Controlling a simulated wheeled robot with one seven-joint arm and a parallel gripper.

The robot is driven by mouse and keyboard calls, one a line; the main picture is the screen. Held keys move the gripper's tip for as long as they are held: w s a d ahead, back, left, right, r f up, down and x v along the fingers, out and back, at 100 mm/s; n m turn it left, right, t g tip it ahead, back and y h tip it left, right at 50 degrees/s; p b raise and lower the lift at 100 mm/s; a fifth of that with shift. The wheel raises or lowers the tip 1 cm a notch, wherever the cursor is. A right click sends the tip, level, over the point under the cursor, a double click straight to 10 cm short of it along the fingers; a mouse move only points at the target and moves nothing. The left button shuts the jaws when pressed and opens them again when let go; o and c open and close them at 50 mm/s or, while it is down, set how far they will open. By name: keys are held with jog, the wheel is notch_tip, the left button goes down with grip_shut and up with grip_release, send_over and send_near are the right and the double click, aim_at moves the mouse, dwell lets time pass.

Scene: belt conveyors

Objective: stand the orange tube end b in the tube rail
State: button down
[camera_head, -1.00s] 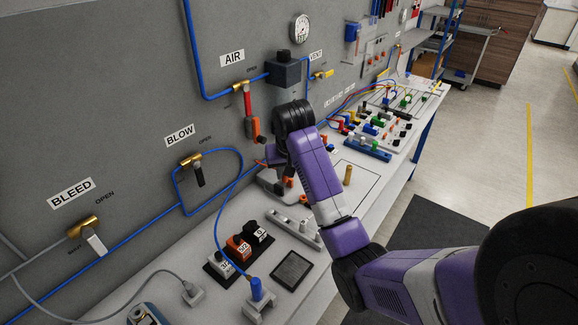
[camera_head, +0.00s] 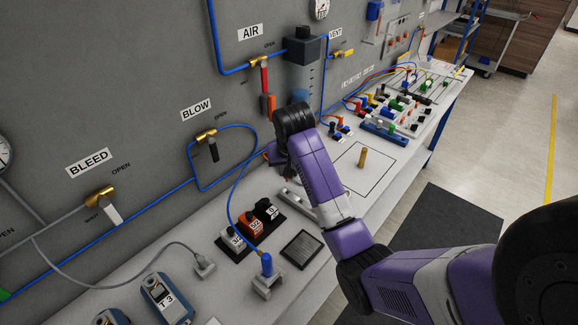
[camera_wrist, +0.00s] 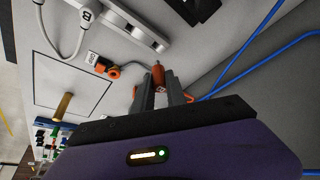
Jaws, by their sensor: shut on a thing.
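In the wrist view my gripper (camera_wrist: 160,84) is shut on a small orange cylindrical piece (camera_wrist: 157,75), which I take for orange tube end b; no letter can be read on it. It points away from my palm, with its narrow tip just short of the tube rail. The tube rail (camera_wrist: 138,29) is a pale grey bar with holes, lying on the bench. In the head view the rail (camera_head: 296,201) is partly behind my arm, which hides my fingers.
A pale cable piece marked with a letter (camera_wrist: 85,16) is beside the rail. A brass-coloured peg (camera_head: 362,158) stands in an outlined square. A dark block with tagged plugs (camera_head: 252,226), a dark mesh pad (camera_head: 302,246) and a blue-topped holder (camera_head: 267,265) are nearby. Blue tubes run along the wall.

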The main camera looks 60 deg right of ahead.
aim_at(287, 180)
jog(key=shift+f, duration=0.1)
dwell(0.3)
jog(key=shift+f+b, duration=0.75)
jog(key=shift+f, duration=1.4)
jog(key=shift+r+p, duration=0.1)
jog(key=shift+p, duration=0.3)
jog(key=shift+p, duration=0.35)
jog(key=shift+f+p, duration=0.35)
jog(key=shift+f, duration=0.8)
dwell(0.8)
jog(key=c, duration=1.3)
grip_release()
jog(key=shift+o, duration=0.6)
